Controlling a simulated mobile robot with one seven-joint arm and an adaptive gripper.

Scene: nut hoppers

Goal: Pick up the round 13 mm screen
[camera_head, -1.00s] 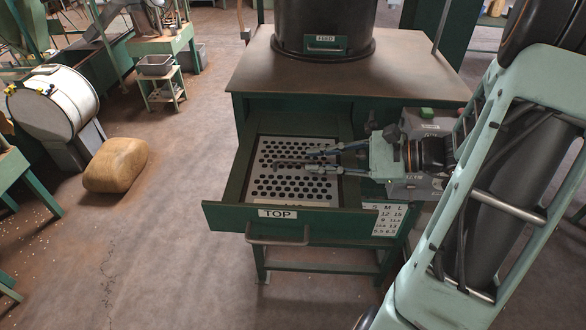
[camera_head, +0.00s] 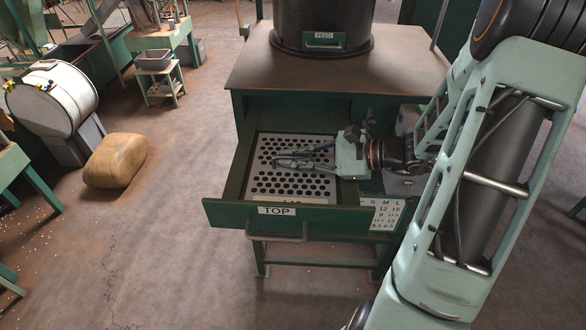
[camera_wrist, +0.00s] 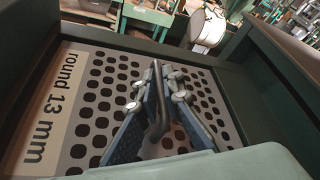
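The round 13 mm screen (camera_head: 262,190) is a light grey plate with rows of dark holes, lying flat in the pulled-out drawer marked TOP. In the wrist view its pale label (camera_wrist: 40,120) reads "round 13 mm". A dark bent bar (camera_wrist: 157,125), seemingly the screen's handle, rises between my fingers. My gripper (camera_head: 283,159) is low over the screen, reaching in from the right. In the wrist view my gripper (camera_wrist: 156,85) has one blue-padded finger on each side of the bar, close to it. Whether both pads touch it is unclear.
The drawer's green front (camera_head: 335,219) and side walls surround the screen. The dark hopper (camera_head: 322,25) stands on the cabinet top (camera_head: 400,75) above. Floor left of the drawer is clear up to a tan sack (camera_head: 115,160).

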